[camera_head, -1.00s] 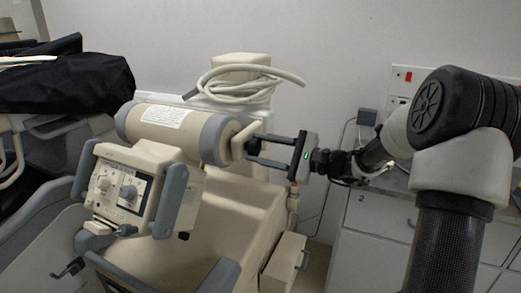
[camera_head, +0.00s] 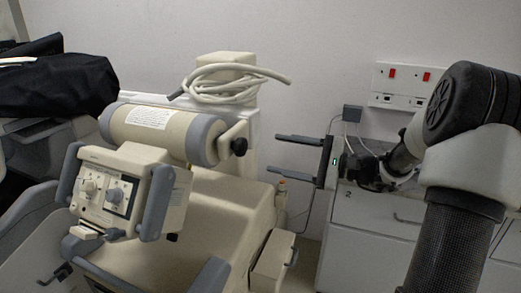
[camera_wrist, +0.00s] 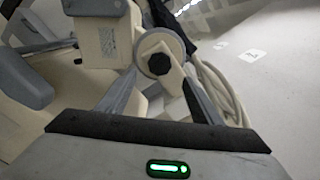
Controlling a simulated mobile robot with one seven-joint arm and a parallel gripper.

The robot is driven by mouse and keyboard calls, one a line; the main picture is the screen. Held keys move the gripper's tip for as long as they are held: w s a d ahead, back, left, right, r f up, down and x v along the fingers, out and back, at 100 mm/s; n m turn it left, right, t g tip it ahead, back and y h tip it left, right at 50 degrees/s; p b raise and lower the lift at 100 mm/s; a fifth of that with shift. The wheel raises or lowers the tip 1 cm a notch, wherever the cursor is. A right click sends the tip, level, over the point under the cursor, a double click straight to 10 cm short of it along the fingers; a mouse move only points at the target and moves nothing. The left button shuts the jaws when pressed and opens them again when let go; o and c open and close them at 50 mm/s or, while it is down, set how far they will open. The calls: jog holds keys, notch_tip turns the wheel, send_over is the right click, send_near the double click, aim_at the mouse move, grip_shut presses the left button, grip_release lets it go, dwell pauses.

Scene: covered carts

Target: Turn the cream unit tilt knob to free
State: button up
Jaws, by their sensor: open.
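The cream unit (camera_head: 165,127) has a horizontal cylinder with grey end bands. At its right end a cream lever carries a black tilt knob (camera_head: 239,146). In the wrist view the black knob (camera_wrist: 158,64) sits on a round cream and grey end disc, between the lines of the fingers. My gripper (camera_head: 273,153) is open and empty, to the right of the knob, its two fingers pointing left at it. A clear gap separates the fingertips from the knob. I cannot read any free or locked marking.
A control panel with grey handles (camera_head: 110,195) hangs at the left. A coiled cream hose (camera_head: 225,80) lies above the cylinder. A black cover (camera_head: 55,85) is at far left. A drawer cabinet (camera_head: 375,215) and wall sockets (camera_head: 402,85) are at right.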

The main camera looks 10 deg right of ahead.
jog(key=v, duration=0.7)
jog(key=s+a+f+n+g+h, duration=0.2)
jog(key=s+a+n+g+h, duration=0.3)
jog(key=a, duration=0.4)
jog(key=s+a+f+n+g+h, duration=0.1)
jog(key=s+a+n+g+h, duration=0.3)
jog(key=s+a, duration=0.4)
jog(key=s+d+r+n+t+h, duration=0.2)
jog(key=s+d+n+t+h, duration=0.15)
jog(key=s+n+h, duration=0.5)
notch_tip(320, 180, up, 15)
jog(key=s+m+y+p, duration=0.1)
jog(key=y+p, duration=0.2)
jog(key=p, duration=1.1)
jog(key=shift+s+a+f+p, duration=0.25)
jog(key=shift+s+a+p, duration=0.05)
